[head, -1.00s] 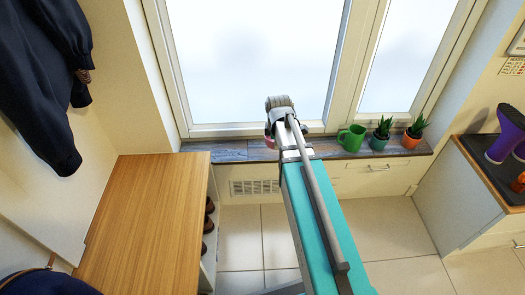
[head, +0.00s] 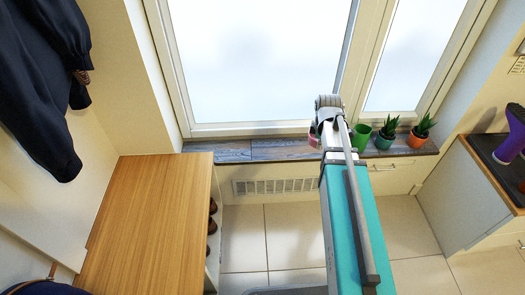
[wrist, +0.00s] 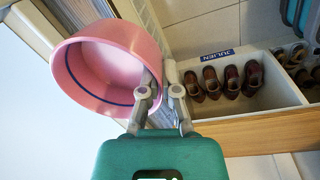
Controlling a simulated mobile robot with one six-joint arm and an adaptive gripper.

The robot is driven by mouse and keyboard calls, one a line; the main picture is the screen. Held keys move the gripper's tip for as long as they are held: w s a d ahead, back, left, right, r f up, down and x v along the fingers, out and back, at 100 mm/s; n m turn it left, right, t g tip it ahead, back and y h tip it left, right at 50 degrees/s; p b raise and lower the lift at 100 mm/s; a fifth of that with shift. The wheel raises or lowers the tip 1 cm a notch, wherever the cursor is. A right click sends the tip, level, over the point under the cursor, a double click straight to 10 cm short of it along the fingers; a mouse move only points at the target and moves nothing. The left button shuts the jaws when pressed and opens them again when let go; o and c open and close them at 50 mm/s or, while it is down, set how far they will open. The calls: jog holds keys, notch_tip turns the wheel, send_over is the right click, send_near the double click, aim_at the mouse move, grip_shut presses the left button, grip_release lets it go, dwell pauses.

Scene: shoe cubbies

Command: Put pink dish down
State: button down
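The pink dish (wrist: 105,62) fills the upper left of the wrist view, tilted, with a dark blue line inside it. My gripper (wrist: 162,88) is shut on the dish's rim, one finger inside the wall and one outside. In the head view only a small pink piece of the dish (head: 314,139) shows beside my gripper (head: 328,108). The rest of it is hidden behind my arm. The gripper is in front of the window, over or near the dark windowsill (head: 280,148); I cannot tell whether the dish touches it.
A green mug (head: 361,138), a plant in a teal pot (head: 385,140) and one in an orange pot (head: 417,137) stand on the sill right of my gripper. The sill's left part is clear. A wooden-topped shoe cubby (head: 150,215) stands at left; shoes (wrist: 228,82) sit in it.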

jog(key=shift+a, duration=0.2)
jog(key=a+f+b, duration=0.5)
jog(key=f+b, duration=0.1)
jog(key=shift+w+a, duration=0.2)
jog(key=shift+w, duration=0.1)
jog(key=shift+f, duration=0.15)
dwell(0.3)
jog(key=w+f+b, duration=0.3)
jog(key=w, duration=0.1)
jog(key=w+f+b, duration=0.3)
jog(key=w, duration=0.1)
jog(key=w+f+b, duration=0.3)
jog(key=w, duration=0.2)
jog(key=shift+w+a, duration=0.1)
jog(key=shift+a, duration=0.05)
dwell(0.3)
